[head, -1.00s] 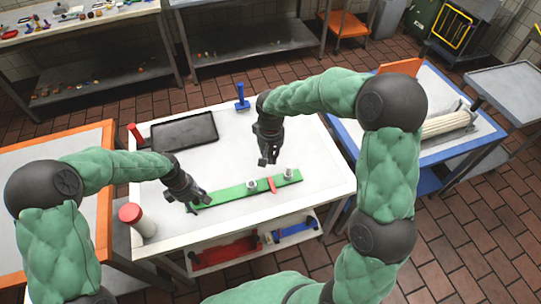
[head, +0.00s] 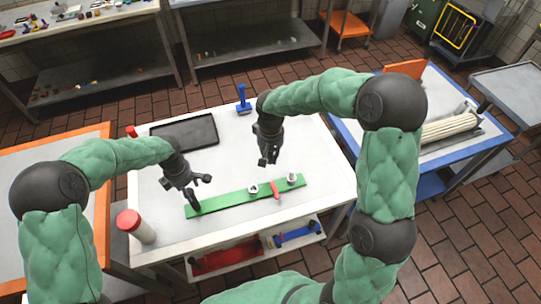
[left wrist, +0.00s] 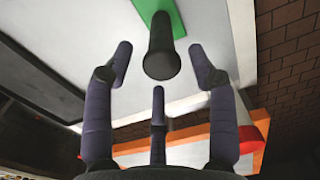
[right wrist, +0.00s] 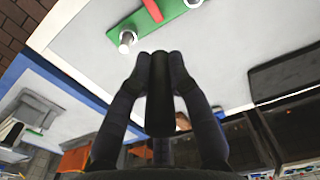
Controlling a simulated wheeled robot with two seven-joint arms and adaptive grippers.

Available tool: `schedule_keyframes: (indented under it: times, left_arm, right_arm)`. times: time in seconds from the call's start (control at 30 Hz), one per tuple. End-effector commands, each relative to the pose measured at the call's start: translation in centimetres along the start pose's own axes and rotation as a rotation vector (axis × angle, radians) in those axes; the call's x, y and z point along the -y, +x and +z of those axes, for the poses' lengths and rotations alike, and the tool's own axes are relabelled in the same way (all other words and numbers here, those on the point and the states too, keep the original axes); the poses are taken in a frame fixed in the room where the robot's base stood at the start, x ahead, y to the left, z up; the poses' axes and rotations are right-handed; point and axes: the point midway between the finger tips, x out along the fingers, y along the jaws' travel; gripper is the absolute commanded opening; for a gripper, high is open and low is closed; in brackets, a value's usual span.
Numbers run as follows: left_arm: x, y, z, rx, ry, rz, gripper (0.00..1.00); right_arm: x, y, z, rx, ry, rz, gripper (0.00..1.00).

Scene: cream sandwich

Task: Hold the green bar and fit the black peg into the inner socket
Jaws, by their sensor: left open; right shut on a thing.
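The green bar (head: 222,201) lies flat on the white table, slanting up to the right. Two pale ring-like sockets stand on it, a left one (head: 253,189) and a right one (head: 291,178), with a red piece (head: 275,190) between them. A black handle (left wrist: 162,52) stands on the bar's left end. My left gripper (head: 195,185) is open just above this handle, its fingers spread around it without visible contact. My right gripper (head: 268,158) is shut on the black peg (right wrist: 159,95) and holds it above the table behind the bar. The peg's lower end is hard to make out.
A black tray (head: 184,133) lies at the table's back left. A blue-handled tool (head: 242,100) stands at the back edge, and a red-capped white shaker (head: 136,226) at the front left. The table is clear behind the bar.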

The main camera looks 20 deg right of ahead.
Motion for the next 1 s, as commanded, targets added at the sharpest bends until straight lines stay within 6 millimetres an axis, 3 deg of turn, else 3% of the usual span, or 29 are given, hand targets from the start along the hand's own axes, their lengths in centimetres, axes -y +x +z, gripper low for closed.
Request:
schedule_keyframes:
  times: [0.5,1.0]
  left_arm:
    - [0.0,6.6,0.0,0.000,0.001,-0.001,0.57]
    - [0.0,8.0,0.0,0.000,0.000,0.000,0.57]
  right_arm:
    - [0.0,2.6,0.0,-0.001,0.000,0.000,0.00]
    - [0.0,3.1,0.0,-0.001,0.000,0.000,0.00]
